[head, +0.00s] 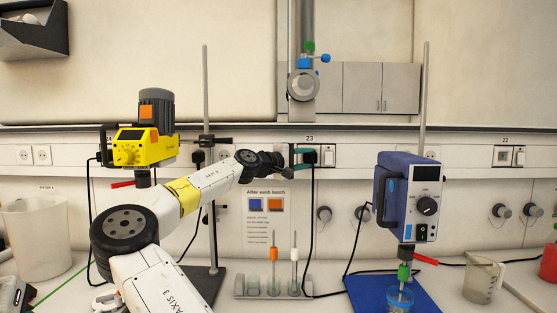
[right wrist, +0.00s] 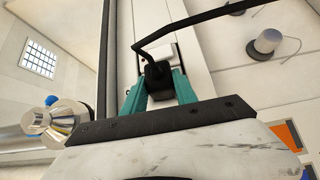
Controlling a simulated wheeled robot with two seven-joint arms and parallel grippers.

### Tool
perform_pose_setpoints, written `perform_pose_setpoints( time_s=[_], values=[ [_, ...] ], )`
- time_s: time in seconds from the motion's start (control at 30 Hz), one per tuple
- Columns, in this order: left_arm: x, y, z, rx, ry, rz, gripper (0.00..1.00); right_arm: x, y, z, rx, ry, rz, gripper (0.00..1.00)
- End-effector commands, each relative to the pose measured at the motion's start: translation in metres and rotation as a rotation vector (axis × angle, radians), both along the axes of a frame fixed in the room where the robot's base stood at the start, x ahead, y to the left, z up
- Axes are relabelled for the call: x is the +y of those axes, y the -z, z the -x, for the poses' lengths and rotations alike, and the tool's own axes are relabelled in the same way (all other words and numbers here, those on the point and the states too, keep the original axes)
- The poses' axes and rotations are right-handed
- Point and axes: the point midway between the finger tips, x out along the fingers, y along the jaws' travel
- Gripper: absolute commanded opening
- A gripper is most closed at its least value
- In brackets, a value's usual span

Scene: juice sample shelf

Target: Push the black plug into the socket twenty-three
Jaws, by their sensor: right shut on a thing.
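The black plug (head: 310,157) is at the wall strip just under the label 23 (head: 309,138). My right gripper (head: 301,157) reaches it from the left, its teal fingers shut on the plug. In the right wrist view the plug (right wrist: 158,76) sits between the two teal fingers, with its black cable running up and right. A pale plate of socket twenty-three (right wrist: 173,51) shows behind it. The plug hides the socket's face, and I cannot tell how deep the plug sits. My left gripper is not in view.
A white switch (head: 328,156) is right of the plug. A yellow stirrer (head: 138,146) stands left, a blue stirrer (head: 407,200) right. A small rack (head: 272,287) with tubes stands below, and the plug's cable hangs down nearby. Socket 22 (head: 503,156) is far right.

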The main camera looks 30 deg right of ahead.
Motion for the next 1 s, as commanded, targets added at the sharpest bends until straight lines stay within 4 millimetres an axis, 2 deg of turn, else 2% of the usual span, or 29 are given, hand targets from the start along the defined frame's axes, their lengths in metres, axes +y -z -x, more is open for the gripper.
perform_pose_setpoints(
  time_s=[0.9, 0.93, 1.0],
  values=[
    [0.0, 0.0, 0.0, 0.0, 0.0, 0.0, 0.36, -0.0026, 0.0001, -0.0048, -0.001, -0.001, 0.0, 0.0],
    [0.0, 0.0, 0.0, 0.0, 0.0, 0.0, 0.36, -0.0026, 0.0001, -0.0048, -0.001, -0.001, 0.0, 0.36],
    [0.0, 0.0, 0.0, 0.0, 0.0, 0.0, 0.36, -0.0025, 0.0001, -0.0048, -0.001, -0.001, 0.0, 0.5]
  ],
)
